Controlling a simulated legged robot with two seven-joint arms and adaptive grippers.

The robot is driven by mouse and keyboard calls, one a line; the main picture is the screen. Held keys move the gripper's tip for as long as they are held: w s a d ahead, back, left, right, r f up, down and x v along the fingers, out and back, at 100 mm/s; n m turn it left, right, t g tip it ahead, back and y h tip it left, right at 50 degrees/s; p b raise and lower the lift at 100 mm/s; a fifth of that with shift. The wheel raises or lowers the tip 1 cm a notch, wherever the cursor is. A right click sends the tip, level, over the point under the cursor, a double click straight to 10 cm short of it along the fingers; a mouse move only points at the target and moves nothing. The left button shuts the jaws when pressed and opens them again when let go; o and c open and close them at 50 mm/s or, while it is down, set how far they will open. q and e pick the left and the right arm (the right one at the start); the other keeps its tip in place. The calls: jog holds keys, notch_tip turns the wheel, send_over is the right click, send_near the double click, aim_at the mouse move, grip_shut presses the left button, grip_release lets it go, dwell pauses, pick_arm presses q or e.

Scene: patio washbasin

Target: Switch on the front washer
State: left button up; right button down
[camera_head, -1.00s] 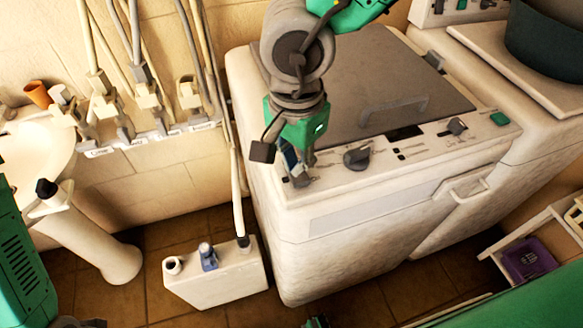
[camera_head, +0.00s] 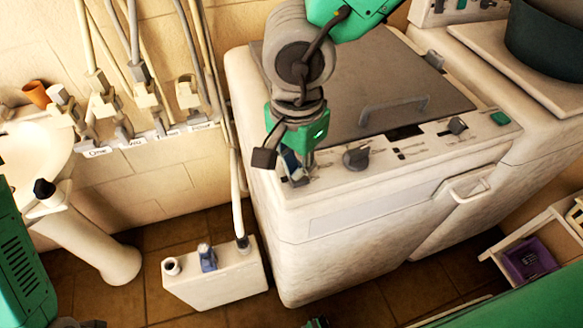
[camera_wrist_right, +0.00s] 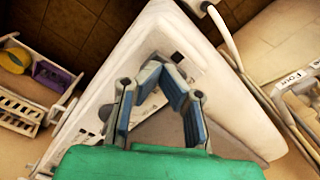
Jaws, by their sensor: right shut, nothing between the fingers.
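The front washer (camera_head: 345,225) is a white machine with a grey lid and a control panel along its front top edge. The panel carries a dark round knob (camera_head: 357,158), a smaller knob (camera_head: 457,126) and a green button (camera_head: 500,118). My right gripper (camera_head: 297,178) points down at the panel's left end, left of the round knob. It is shut and empty; its blue-padded fingers (camera_wrist_right: 163,70) meet over the white panel in the right wrist view. The gripper hides that corner of the panel, and I cannot tell whether it touches. My left gripper does not show.
A second white machine (camera_head: 555,150) with a dark green tub (camera_head: 550,45) stands behind at right. A white canister (camera_head: 215,278) stands on the floor at left. Pipes and taps line the wall, beside a basin (camera_head: 30,150). A rack with a purple box (camera_head: 528,258) is at right.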

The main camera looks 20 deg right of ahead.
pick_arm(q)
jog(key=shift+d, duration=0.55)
pick_arm(e)
jog(key=shift+d+f, duration=0.4)
jog(key=shift+d, duration=0.2)
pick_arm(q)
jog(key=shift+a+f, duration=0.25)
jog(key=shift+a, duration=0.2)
pick_arm(e)
jog(key=shift+a+f, duration=0.35)
jog(key=shift+a, duration=0.15)
jog(key=shift+d, duration=0.1)
jog(key=shift+d+r, duration=0.1)
jog(key=shift+d+r+p, duration=0.15)
jog(key=shift+r+p, duration=0.7)
jog(key=shift+p, duration=0.15)
jog(key=r+p, duration=0.3)
jog(key=p, duration=0.1)
jog(key=shift+a, duration=0.25)
jog(key=shift+d+r+p, duration=0.15)
jog(key=shift+r+p, duration=0.75)
jog(key=shift+r, duration=0.2)
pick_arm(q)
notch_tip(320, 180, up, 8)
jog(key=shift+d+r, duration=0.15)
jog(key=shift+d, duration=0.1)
